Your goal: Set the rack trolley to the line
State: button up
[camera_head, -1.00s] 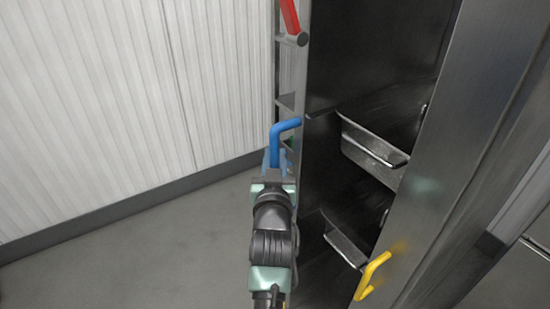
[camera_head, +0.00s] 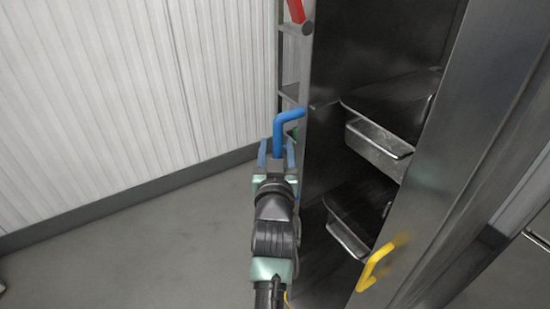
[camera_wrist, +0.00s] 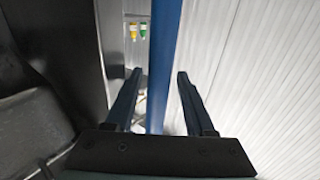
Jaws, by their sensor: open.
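The rack trolley appears to be the tall dark metal rack (camera_head: 335,75) on the right, with a blue bar handle (camera_head: 288,118) on its left edge. My gripper (camera_head: 276,145) is open at the lower end of this handle, one finger on each side. In the wrist view, the blue handle (camera_wrist: 163,60) runs upright between the two spread fingers (camera_wrist: 159,76), with gaps visible on both sides. Whether a finger touches it further in is unclear. No floor line shows in these frames.
Dark pans (camera_head: 375,150) sit inside the rack. A metal panel with a yellow handle (camera_head: 374,268) stands at the right.

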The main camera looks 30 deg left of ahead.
jog(key=v, duration=1.2)
jog(key=shift+s+d, duration=0.2)
jog(key=shift+s, duration=0.1)
